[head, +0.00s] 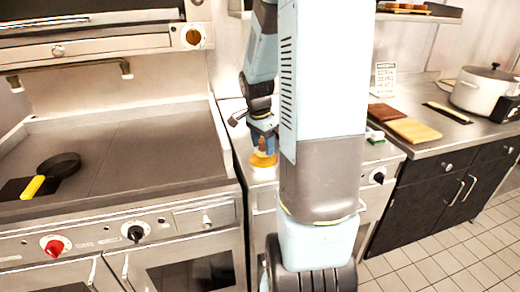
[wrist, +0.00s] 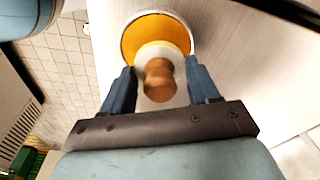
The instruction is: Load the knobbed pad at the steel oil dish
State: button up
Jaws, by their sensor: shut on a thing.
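The steel oil dish (wrist: 183,24) is round with a thin metal rim and amber oil. It stands on the steel counter between the griddle and the right-hand worktop. The knobbed pad (wrist: 159,79) has a brown wooden knob and a pale round pad with a yellow edge. My gripper (wrist: 160,85) is shut on its knob, one blue finger on each side. In the wrist view the pad overlaps the dish; I cannot tell whether it touches the oil. In the head view my gripper (head: 263,132) is above the dish (head: 262,160), and my arm hides part of the counter.
A griddle (head: 130,145) lies to the left, with a black pan (head: 60,165) with a yellow handle on it. On the right are a brown board (head: 384,112), a tan board (head: 413,130) and a white pot (head: 484,92). A shelf (head: 420,14) hangs above.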

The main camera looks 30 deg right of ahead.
aim_at(263, 140)
jog(key=shift+r, duration=2.25)
